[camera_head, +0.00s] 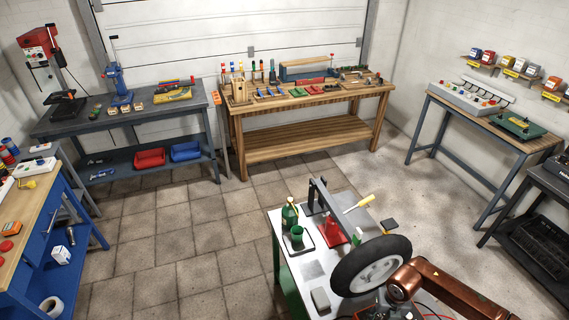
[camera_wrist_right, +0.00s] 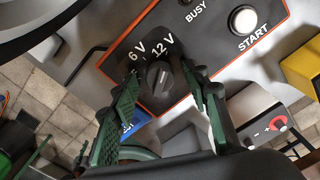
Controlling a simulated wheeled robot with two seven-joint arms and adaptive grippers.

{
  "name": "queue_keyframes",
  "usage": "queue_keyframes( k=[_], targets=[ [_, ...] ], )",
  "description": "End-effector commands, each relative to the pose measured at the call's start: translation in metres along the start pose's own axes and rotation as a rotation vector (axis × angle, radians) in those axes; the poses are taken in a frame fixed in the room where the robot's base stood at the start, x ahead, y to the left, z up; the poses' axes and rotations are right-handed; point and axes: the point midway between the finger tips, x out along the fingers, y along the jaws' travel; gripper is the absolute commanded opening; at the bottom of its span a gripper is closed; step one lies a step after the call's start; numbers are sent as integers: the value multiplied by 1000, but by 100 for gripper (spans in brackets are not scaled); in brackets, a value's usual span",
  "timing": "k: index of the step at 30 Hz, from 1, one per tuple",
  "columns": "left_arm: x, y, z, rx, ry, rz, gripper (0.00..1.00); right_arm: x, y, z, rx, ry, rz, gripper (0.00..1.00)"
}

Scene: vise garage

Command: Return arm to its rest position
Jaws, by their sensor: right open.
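My right gripper (camera_wrist_right: 159,72) is open in the right wrist view, with its two green ribbed fingers on either side of a black rotary knob (camera_wrist_right: 160,79). The knob sits on a grey panel (camera_wrist_right: 212,55) with an orange border, between the marks 6 V and 12 V. I cannot tell whether the fingers touch the knob. A round white START button (camera_wrist_right: 243,19) is on the same panel. In the head view, my copper-coloured right arm (camera_head: 445,290) comes in at the bottom right; its gripper is not clear there. My left arm and gripper do not show.
In the head view, a wheel with a black tyre (camera_head: 345,270) stands on the near bench (camera_head: 283,258), beside a green bottle (camera_head: 290,214), a green cup (camera_head: 297,233) and a yellow-handled tool (camera_head: 365,201). A yellow block (camera_wrist_right: 302,68) is near the panel. Open tiled floor lies left of the bench.

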Motion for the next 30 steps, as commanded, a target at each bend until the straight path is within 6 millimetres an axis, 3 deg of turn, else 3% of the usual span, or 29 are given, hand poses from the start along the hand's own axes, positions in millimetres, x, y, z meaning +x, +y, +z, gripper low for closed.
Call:
queue_keyframes(
  k=[30],
  targets=[
    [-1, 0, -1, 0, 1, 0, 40, -1, 0, 0, -1027, 1, 0, 43]
  ],
)
